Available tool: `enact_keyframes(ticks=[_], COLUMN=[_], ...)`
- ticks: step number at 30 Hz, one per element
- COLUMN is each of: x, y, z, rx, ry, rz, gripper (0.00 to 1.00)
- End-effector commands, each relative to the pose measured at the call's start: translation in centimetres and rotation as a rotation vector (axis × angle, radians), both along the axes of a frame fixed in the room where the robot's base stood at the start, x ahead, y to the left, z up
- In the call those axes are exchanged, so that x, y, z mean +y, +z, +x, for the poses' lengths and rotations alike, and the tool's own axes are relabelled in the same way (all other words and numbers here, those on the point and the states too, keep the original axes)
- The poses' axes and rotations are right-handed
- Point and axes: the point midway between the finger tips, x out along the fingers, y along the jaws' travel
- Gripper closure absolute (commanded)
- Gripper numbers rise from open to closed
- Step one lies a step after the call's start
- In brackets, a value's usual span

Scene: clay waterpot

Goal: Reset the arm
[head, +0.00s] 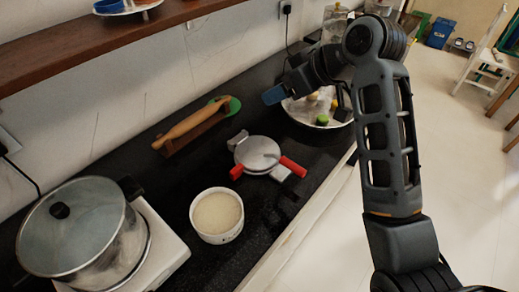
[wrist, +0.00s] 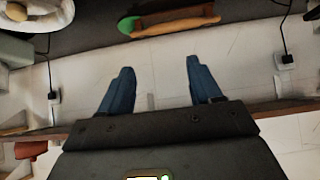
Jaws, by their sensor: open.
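My arm rises on the right of the head view and bends over at an elbow near the top. My gripper (head: 273,95) is at its end, above the counter near the wall and just left of the white bowl. In the wrist view my gripper (wrist: 157,84) shows two blue fingers spread well apart with nothing between them. The wall lies beyond the fingers. No clay waterpot can be made out in either view.
The dark counter (head: 265,205) holds a lidded pot (head: 75,225), a white bowl of grain (head: 217,215), a red-handled press (head: 258,154), a rolling pin (head: 190,124) and a white bowl of food (head: 305,112). A wooden shelf (head: 90,45) runs along the wall. Open floor lies right.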

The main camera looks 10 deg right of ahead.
Motion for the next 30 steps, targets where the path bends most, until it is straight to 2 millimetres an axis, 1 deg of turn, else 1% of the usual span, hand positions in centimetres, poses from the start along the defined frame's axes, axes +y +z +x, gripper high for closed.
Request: enact_keyframes(ticks=[16,19,20,23,26,27,29,30], x=[-0.1,-0.1,-0.1,0.0,0.0,-0.1,-0.2,-0.3], y=[0.2,-0.5,-1.0,-3.4,-6.6,-7.9,-9.6,-10.7], z=[-0.2,-0.5,-0.7,-1.9,-3.8,-4.8,-6.2,-7.3], rx=[0.0,0.001,0.001,-0.005,-0.017,-0.026,-0.037,-0.046], ry=[0.0,-0.01,-0.018,-0.059,-0.124,-0.153,-0.195,-0.221], rz=[0.0,0.005,0.009,0.027,0.053,0.064,0.077,0.085], gripper=[0.36,0.36,0.36,0.36,0.36,0.36,0.36,0.36])
